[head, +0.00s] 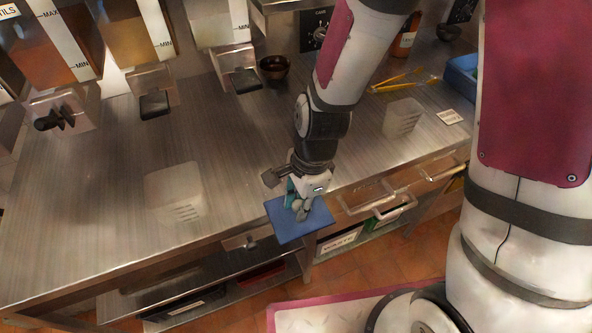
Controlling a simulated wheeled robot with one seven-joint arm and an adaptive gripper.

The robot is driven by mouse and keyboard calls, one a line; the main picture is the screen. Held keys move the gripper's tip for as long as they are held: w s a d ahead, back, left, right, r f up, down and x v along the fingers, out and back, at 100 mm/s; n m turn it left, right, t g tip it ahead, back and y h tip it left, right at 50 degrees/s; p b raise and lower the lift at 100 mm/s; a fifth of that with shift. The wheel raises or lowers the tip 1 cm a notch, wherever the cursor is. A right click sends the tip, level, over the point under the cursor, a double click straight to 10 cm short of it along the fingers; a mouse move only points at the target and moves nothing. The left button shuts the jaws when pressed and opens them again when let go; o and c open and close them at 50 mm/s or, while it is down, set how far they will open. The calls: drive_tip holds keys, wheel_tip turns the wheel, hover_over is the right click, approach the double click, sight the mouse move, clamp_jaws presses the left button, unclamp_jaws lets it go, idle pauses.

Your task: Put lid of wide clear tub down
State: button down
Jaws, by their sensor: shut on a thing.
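A flat blue lid (287,232) is held in my gripper (299,207) at the front edge of the steel counter. The gripper is shut on it from above, and the lid lies roughly flat, overhanging the edge. Whether it touches the counter I cannot tell. A wide clear tub (174,196) stands on the counter to the left of my gripper, apart from the lid. Its clear walls are hard to make out against the steel.
Another clear tub (403,117) stands to the right, near yellow tongs (397,82) and a small white label card (450,117). A dark bowl (273,67) and dispensers line the back. The counter between the left tub and my gripper is clear. Open drawers (385,203) jut out below.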

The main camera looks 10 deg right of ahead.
drive_tip(key=w+a, duration=0.1)
drive_tip(key=w, duration=0.3)
drive_tip(key=w+a+f, duration=0.1)
drive_tip(key=w, duration=0.4)
drive_tip(key=w+a, duration=0.2)
drive_tip(key=w, duration=0.3)
drive_tip(key=shift+w+f, duration=0.25)
drive_tip(key=shift+w+f+p, duration=0.2)
drive_tip(key=shift+p, duration=0.1)
drive_tip(key=shift+f+p, duration=0.3)
drive_tip(key=shift+f, duration=1.25)
drive_tip(key=shift+f, duration=0.15)
drive_tip(key=c, duration=1.4)
unclamp_jaws()
